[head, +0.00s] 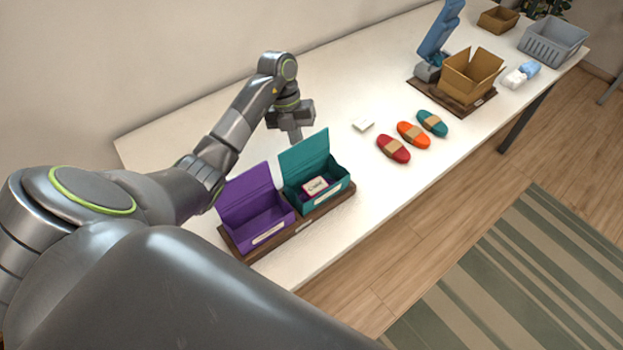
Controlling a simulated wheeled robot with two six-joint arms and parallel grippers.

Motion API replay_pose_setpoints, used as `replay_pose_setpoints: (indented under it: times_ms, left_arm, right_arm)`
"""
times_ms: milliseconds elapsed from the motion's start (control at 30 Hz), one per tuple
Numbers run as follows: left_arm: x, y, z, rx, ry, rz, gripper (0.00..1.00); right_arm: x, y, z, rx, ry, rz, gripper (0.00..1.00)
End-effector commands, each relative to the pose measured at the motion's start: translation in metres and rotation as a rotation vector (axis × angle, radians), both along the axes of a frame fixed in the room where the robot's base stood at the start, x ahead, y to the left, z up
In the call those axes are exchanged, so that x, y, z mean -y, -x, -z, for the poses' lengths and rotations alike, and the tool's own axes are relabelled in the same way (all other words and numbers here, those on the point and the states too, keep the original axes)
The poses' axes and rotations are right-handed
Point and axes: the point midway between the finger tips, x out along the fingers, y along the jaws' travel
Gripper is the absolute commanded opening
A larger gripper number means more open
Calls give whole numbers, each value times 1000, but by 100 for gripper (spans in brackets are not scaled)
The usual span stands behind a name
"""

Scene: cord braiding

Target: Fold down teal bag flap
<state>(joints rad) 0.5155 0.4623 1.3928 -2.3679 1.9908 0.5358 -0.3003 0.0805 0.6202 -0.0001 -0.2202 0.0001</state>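The teal bag (331,197) is an open box-like container on a dark wooden base, with its flap (304,154) standing up at the back. A small cream and purple labelled item (315,186) lies inside it. My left gripper (294,135) points down just behind the raised flap, close to its upper edge. Its fingers look together and hold nothing that I can see. Whether it touches the flap cannot be told. My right gripper is not in view.
An open purple bag (262,227) with raised flap stands left of the teal one. Farther are a cardboard box (470,78), blue stand (440,32) and grey crate (552,42).

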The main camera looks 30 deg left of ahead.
Motion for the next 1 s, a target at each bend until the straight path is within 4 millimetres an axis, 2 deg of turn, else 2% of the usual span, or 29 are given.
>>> replay_pose_setpoints:
  times_ms: [333,667,1000]
  left_arm:
    - [2,1,0,0,0,0,0]
    - [17,5,-5,0,0,1,0]
    - [17,5,-5,0,0,0,0]
  right_arm:
    - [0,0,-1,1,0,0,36]
    - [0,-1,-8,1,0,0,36]
    - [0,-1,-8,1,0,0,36]
